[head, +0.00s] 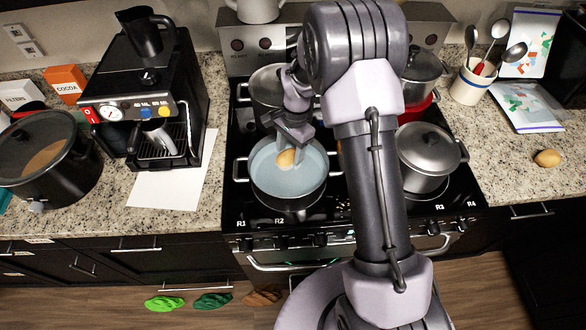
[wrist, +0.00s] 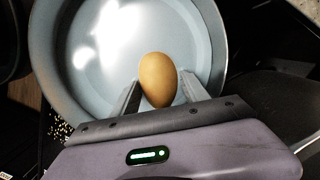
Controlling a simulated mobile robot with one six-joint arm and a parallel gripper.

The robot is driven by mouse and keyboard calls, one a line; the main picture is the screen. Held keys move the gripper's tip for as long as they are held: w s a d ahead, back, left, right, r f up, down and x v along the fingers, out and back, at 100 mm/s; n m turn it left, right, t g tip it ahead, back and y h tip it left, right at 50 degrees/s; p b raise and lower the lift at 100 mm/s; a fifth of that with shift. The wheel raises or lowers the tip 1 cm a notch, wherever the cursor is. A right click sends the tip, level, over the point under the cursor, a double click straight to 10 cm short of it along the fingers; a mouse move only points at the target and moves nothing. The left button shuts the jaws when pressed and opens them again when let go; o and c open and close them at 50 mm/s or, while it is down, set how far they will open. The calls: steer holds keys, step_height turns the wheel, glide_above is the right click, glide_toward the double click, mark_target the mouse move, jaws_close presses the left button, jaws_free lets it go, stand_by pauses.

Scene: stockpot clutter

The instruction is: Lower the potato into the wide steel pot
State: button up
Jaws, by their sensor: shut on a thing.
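The potato (head: 286,158), brown and egg-shaped, is between the two fingers of my gripper (head: 290,153). The wide steel pot (head: 288,204) stands uncovered on the front left burner, its inside pale grey-blue. The potato is over the pot's opening, and I cannot tell how far it is above the bottom. In the wrist view, the potato (wrist: 158,79) is clasped between the fingertips, its far end sticking out past them. The pot (wrist: 44,60) fills the upper left there, with bright reflections inside. The pot's near side is hidden by my gripper in that view.
A lidded pot (head: 428,158) stands on the front right burner, and another pot (head: 268,84) is behind the wide one. A coffee machine (head: 150,105) is on the left counter. Another potato-like item (head: 547,158) lies on the right counter. A utensil crock (head: 470,85) stands behind it.

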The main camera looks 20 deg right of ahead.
steer(key=shift+f+b, duration=0.4)
steer(key=shift+f, duration=0.1)
stand_by(0.3)
steer(key=o, duration=1.6)
step_height(320, 180, up, 17)
steer(key=w+d+p, duration=0.1)
steer(key=d+p, duration=0.1)
steer(key=p, duration=0.2)
steer(key=shift+d+r, duration=0.15)
steer(key=s+a+r+n+t+b, duration=0.25)
steer(key=s+b, duration=0.25)
steer(key=s, duration=0.3)
steer(key=s+a+r+n+t+b, duration=0.25)
steer(key=s+b, duration=0.25)
steer(key=s, duration=0.4)
steer(key=s+a+f+n+t+b, duration=0.1)
steer(key=s+f+n+b, duration=0.2)
steer(key=s, duration=0.6)
steer(key=shift+s+f+t, duration=0.15)
steer(key=shift+f+t, duration=0.1)
steer(key=shift+t, duration=0.05)
